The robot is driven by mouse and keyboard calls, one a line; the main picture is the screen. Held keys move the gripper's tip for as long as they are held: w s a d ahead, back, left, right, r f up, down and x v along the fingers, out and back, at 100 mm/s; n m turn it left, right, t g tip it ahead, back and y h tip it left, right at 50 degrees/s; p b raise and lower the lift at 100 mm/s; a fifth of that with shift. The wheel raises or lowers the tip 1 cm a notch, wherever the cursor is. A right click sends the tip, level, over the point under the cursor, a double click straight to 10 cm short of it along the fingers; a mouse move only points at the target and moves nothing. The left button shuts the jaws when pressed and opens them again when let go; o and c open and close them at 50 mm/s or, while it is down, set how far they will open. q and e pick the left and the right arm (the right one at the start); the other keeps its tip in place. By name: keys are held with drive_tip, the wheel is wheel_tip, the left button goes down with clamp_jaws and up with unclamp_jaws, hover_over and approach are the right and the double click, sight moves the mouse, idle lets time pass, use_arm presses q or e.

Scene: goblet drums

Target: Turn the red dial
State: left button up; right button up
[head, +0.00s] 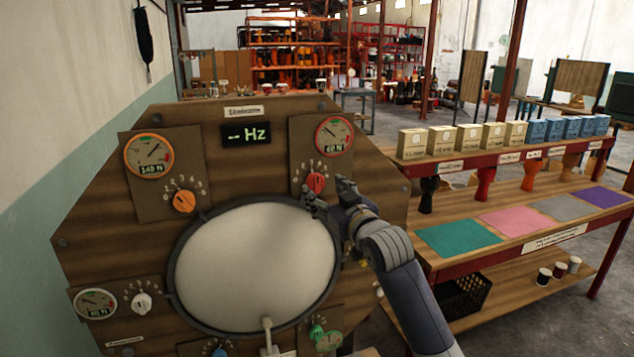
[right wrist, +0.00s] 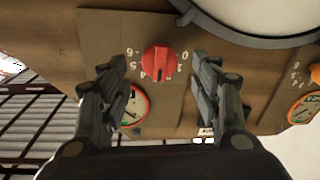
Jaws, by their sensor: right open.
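The red dial (head: 316,183) sits on the upper right plate of the wooden panel (head: 85,225), below a red-rimmed gauge (head: 334,136). My right gripper (head: 325,193) is at the dial's lower right in the head view. In the right wrist view the red dial (right wrist: 160,62) lies ahead, between and a little beyond the two open fingers (right wrist: 162,75). The fingers look apart from the dial, one on each side. Numbers ring the dial. My left gripper is not in view.
A white round drumhead (head: 255,260) fills the panel's middle. An orange dial (head: 184,201), a white dial (head: 141,303) and a green dial (head: 317,332) sit on other plates. A shelf table (head: 440,215) with boxes, goblet drums and coloured mats stands to the right.

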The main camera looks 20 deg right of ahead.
sight(317, 184)
drive_tip(key=shift+w+a+p, duration=0.15)
drive_tip(key=shift+w+p, duration=0.1)
drive_tip(key=shift+w, duration=0.95)
drive_tip(key=shift+w+a+p, duration=0.15)
drive_tip(key=shift+w+p, duration=0.05)
drive_tip(key=shift+w, duration=1)
drive_tip(key=c, duration=1.1)
